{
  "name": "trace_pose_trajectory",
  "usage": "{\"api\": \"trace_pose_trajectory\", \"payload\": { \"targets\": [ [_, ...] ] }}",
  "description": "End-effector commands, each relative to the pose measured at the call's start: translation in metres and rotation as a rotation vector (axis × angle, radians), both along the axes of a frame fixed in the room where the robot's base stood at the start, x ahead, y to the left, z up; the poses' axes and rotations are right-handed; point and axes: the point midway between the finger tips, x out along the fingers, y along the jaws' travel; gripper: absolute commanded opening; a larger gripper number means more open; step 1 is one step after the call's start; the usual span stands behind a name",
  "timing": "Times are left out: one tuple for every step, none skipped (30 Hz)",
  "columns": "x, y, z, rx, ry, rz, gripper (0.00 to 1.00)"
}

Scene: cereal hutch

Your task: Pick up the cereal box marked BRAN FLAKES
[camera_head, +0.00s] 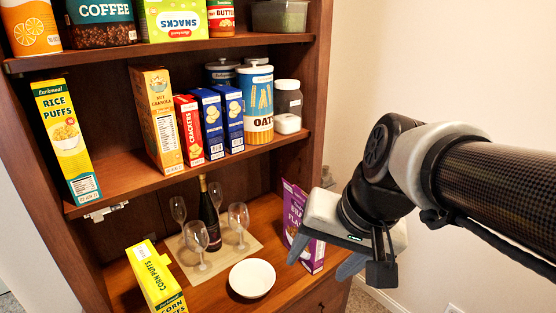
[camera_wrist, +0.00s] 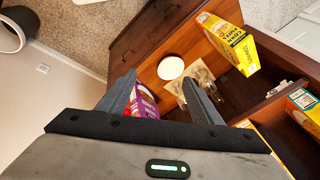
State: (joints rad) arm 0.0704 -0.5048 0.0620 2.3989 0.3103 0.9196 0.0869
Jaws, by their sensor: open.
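The purple BRAN FLAKES box (camera_head: 312,257) stands on the hutch's lower counter at its right end. Its lettering is partly hidden behind my gripper (camera_head: 322,260), which hangs in front of the box in the head view. In the wrist view, the purple box (camera_wrist: 146,104) shows between the fingers of my gripper (camera_wrist: 159,78), nearer the left finger. The fingers are apart and nothing is held. I cannot tell whether a finger touches the box.
A white plate (camera_head: 252,278), a mat (camera_head: 186,260) with glasses and a dark bottle (camera_head: 209,215), and a yellow CORN PUFFS box (camera_head: 156,281) share the counter. The shelf (camera_head: 120,180) above holds several boxes and jars. The hutch's side wall stands close by the purple box.

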Motion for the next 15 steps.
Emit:
{"api": "trace_pose_trajectory", "payload": {
  "targets": [
    [0.009, 0.011, -0.017, 0.061, 0.043, -0.039, 0.59],
    [0.015, 0.018, -0.023, 0.103, 0.067, -0.066, 0.59],
    [0.023, 0.027, -0.031, 0.16, 0.102, -0.104, 0.59],
    [0.03, 0.034, -0.038, 0.209, 0.132, -0.137, 0.59],
    [0.037, 0.041, -0.045, 0.26, 0.162, -0.172, 0.59],
    [0.048, 0.052, -0.056, 0.335, 0.209, -0.225, 0.59],
    [0.058, 0.059, -0.063, 0.395, 0.244, -0.266, 0.59],
    [0.068, 0.066, -0.072, 0.458, 0.283, -0.313, 0.59],
    [0.082, 0.071, -0.084, 0.551, 0.337, -0.385, 0.59],
    [0.092, 0.071, -0.094, 0.629, 0.379, -0.447, 0.59],
    [0.102, 0.069, -0.103, 0.71, 0.42, -0.511, 0.59],
    [0.118, 0.065, -0.114, 0.822, 0.469, -0.595, 0.59],
    [0.131, 0.06, -0.122, 0.91, 0.502, -0.659, 0.59],
    [0.145, 0.053, -0.129, 1.001, 0.532, -0.722, 0.59],
    [0.164, 0.041, -0.138, 1.125, 0.564, -0.808, 0.59]
  ]
}}
